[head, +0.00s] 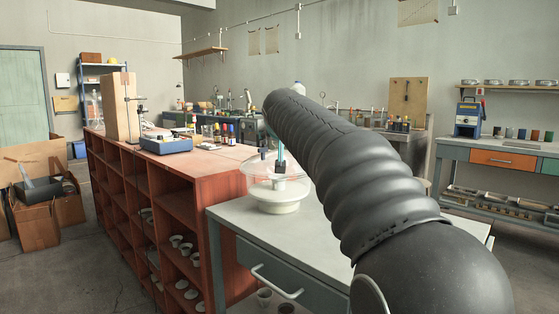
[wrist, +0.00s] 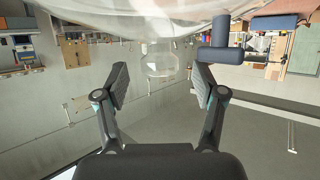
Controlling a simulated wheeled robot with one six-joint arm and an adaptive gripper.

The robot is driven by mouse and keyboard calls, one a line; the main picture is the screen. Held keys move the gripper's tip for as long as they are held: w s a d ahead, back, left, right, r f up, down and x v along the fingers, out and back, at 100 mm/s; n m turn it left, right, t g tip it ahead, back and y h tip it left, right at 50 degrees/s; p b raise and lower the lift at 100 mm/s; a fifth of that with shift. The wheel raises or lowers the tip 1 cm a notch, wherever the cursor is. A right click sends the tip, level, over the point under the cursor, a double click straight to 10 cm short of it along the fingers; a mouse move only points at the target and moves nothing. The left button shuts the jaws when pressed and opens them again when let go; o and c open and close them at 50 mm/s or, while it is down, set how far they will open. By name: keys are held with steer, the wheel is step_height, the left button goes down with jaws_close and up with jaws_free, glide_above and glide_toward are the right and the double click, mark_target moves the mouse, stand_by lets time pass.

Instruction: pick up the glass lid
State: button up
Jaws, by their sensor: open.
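The glass lid (head: 270,184) is a clear dome on a round white base (head: 278,203) at the left end of the grey bench top. In the wrist view, the lid's clear curved glass (wrist: 110,14) fills the top edge, and its knob (wrist: 160,62) projects toward my gripper. My gripper (wrist: 161,76) is open, its two fingers spread on either side of the knob with a gap at each side. Whether the fingertips are level with the knob is hard to tell. In the head view my arm hides much of the gripper.
The grey bench (head: 322,236) is mostly bare in front of the lid. A red-brown shelf unit (head: 185,172) stands close on the left, with a blue device (head: 166,145) and bottles on top. A side bench (head: 483,155) stands at the right.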

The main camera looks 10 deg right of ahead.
steer(key=shift+x, duration=1.15)
jaws_close()
steer(key=shift+r, duration=0.1)
